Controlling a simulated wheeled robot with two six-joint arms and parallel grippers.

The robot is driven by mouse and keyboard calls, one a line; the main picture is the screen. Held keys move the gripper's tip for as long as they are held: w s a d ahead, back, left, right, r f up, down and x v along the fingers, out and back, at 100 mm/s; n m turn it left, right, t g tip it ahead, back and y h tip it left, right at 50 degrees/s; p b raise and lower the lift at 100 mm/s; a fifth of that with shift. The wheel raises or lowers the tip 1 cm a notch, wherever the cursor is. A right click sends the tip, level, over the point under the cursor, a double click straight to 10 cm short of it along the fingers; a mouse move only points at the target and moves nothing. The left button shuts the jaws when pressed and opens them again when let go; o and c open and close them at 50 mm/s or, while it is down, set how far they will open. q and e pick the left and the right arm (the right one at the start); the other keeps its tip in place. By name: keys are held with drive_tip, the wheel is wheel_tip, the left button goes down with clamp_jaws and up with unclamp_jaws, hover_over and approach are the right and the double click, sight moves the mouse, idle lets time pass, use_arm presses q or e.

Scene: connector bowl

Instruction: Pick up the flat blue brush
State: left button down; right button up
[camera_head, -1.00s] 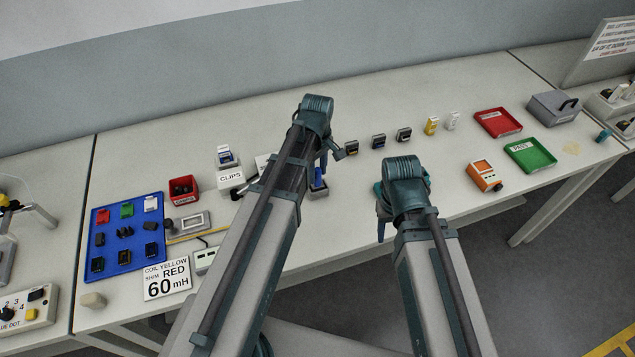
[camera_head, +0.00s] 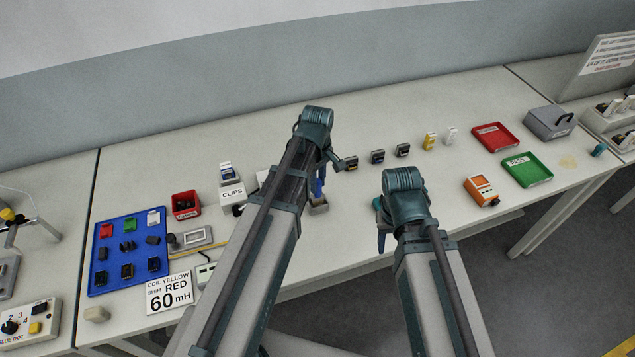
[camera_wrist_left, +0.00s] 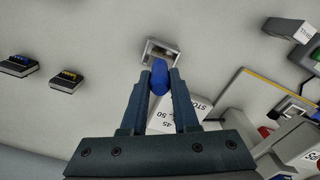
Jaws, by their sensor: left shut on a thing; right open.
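The flat blue brush (camera_wrist_left: 159,78) is between the two fingertips of my left gripper (camera_wrist_left: 158,88), which is shut on it. In the head view the blue brush (camera_head: 320,187) shows under my left gripper (camera_head: 319,181), just above a small grey holder (camera_head: 319,208). The wrist view shows the open top of this holder (camera_wrist_left: 150,48) right beside the brush's end. I cannot tell whether the brush's lower end is clear of the holder. My right gripper (camera_head: 381,241) is open, near the table's front edge, with its fingers partly hidden by the wrist.
Several small dark connectors (camera_head: 377,157) stand in a row right of the holder. A white labelled box (camera_wrist_left: 180,112) is close to the left gripper. A blue tray (camera_head: 128,272) is at left; red (camera_head: 496,137) and green (camera_head: 527,170) trays are at right.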

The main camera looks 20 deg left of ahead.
use_arm(q)
wheel_tip(320, 180, up, 8)
drive_tip(key=p, duration=0.6)
drive_tip(key=shift+p, duration=0.4)
